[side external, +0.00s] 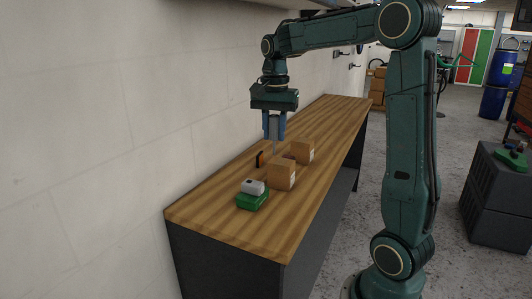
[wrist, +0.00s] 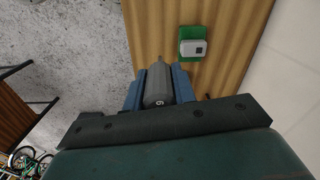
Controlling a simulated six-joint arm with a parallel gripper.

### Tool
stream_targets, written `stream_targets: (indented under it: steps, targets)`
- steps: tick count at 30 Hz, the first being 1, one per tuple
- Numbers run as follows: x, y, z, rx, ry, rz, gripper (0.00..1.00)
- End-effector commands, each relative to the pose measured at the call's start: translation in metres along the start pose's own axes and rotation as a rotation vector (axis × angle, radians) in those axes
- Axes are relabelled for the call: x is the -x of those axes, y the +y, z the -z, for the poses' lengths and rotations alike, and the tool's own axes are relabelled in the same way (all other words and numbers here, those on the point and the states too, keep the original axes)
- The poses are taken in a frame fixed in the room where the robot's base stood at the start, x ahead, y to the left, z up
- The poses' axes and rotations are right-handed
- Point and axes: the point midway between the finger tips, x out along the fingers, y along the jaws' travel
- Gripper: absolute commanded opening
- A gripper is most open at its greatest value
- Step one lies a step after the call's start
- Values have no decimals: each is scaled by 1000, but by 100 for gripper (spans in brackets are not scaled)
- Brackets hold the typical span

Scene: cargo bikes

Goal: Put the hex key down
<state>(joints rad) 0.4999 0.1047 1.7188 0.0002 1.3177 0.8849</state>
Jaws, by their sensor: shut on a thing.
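My gripper (side external: 274,128) hangs pointing down over the far side of the wooden bench top (side external: 225,210). Its blue fingers are shut on the hex key, whose grey handle (wrist: 158,85), marked with a digit, shows between them in the wrist view. In the side view its thin shaft (side external: 274,147) points down beneath the fingers. I cannot tell whether the tip touches the bench, as a cardboard box stands in front of it.
A cardboard box (side external: 282,175) and another box (side external: 303,151) stand close by the gripper, with a dark reddish thing (side external: 289,156) between them. A small black upright thing (side external: 260,159) stands to the left. A green block (side external: 252,202) carries a whitish box (side external: 253,187). The near bench end is clear.

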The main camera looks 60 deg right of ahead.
Motion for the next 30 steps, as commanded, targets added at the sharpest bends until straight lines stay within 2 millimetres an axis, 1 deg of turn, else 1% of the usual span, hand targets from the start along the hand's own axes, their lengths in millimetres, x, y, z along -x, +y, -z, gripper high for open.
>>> stream_targets:
  steps: [1, 7, 14, 22, 30]
  targets:
    - [-1, -7, 8, -1, -1, -1, 4]
    - [-7, -36, 37, 2, -1, -1, 4]
    - [-18, -67, 72, 3, -2, -2, 4]
    - [-40, -100, 111, 5, -1, -2, 4]
    - [-69, -128, 148, 7, -1, -1, 4]
